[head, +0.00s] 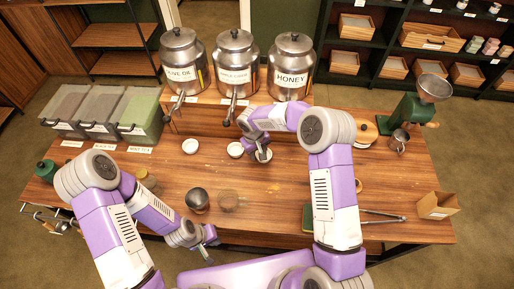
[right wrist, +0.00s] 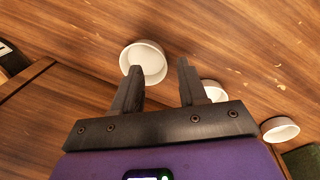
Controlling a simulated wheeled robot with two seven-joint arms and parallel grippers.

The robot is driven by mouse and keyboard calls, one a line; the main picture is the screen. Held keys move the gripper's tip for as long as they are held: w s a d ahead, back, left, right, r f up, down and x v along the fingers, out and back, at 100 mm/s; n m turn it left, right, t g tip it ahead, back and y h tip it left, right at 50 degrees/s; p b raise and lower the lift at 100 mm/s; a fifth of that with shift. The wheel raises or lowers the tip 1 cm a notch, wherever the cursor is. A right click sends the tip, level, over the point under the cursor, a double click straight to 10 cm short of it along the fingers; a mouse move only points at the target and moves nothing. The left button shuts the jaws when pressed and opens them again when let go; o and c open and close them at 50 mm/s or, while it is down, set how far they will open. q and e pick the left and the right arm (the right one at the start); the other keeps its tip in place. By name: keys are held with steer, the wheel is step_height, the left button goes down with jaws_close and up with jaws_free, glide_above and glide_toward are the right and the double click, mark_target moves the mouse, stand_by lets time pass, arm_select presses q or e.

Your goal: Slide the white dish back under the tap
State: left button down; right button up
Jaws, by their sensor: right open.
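Three small white dishes stand on the wooden table: a left one (head: 190,146), a middle one (head: 235,150) and a right one (head: 264,156), partly covered by my right gripper. My right gripper (head: 262,150) is open and points down at the right dish. In the right wrist view, a white dish (right wrist: 145,60) lies just beyond the open fingers (right wrist: 158,78), nearer the left fingertip; contact is unclear. Taps (head: 230,112) stick out from three metal urns (head: 235,62), one labelled HONEY. My left gripper (head: 207,248) is low at the front, away from the dishes; its opening is unclear.
The urns stand on a raised wooden shelf (head: 205,117). Lidded bins (head: 130,112) are at left, a green grinder (head: 415,110) and metal cup (head: 399,140) at right. A dark round bowl (head: 197,199) stands in front. The table's right middle is fairly clear.

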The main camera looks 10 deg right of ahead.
steer(key=shift+w+d+f, duration=0.1)
steer(key=shift+d+f, duration=0.05)
steer(key=shift+f, duration=0.95)
steer(key=shift+d+f, duration=0.1)
steer(key=shift+f, duration=0.95)
jaws_close()
